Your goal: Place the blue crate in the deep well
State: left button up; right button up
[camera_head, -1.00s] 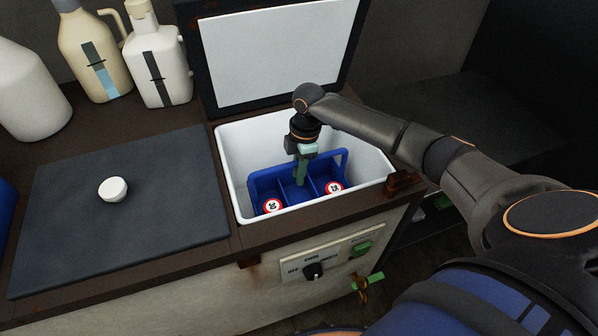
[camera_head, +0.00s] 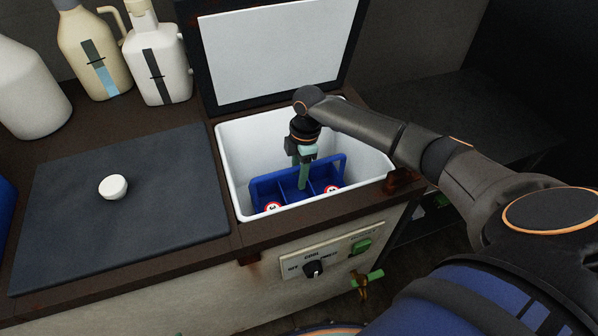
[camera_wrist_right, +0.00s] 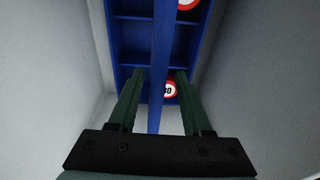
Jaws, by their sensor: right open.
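The blue crate (camera_head: 265,187) sits low inside the white deep well (camera_head: 244,140), with the front rim hiding its lower front part. Red-ringed white round tops show in its compartments. My right gripper (camera_head: 302,182) reaches down into the well at the crate's handle bar. In the right wrist view the open fingers of the gripper (camera_wrist_right: 158,88) stand on either side of the blue bar of the crate (camera_wrist_right: 133,32), with gaps between. Whether the crate's underside rests on the well floor is hidden. My left gripper is not in view.
The well's lid (camera_head: 280,50) stands open behind it. Several jugs (camera_head: 160,70) stand at the back left. A control panel (camera_head: 325,255) is on the tank front.

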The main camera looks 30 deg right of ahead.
jog(key=shift+r, duration=0.1)
jog(key=shift+r, duration=0.3)
jog(key=r+p, duration=0.1)
jog(key=r, duration=0.2)
jog(key=d+r, duration=0.1)
jog(key=r, duration=0.3)
jog(key=r+p, duration=0.1)
jog(key=r, duration=0.3)
jog(key=shift+w+d+r+p, duration=0.15)
jog(key=shift+p, duration=0.15)
jog(key=shift+d+r, duration=0.1)
jog(key=shift+r, duration=0.4)
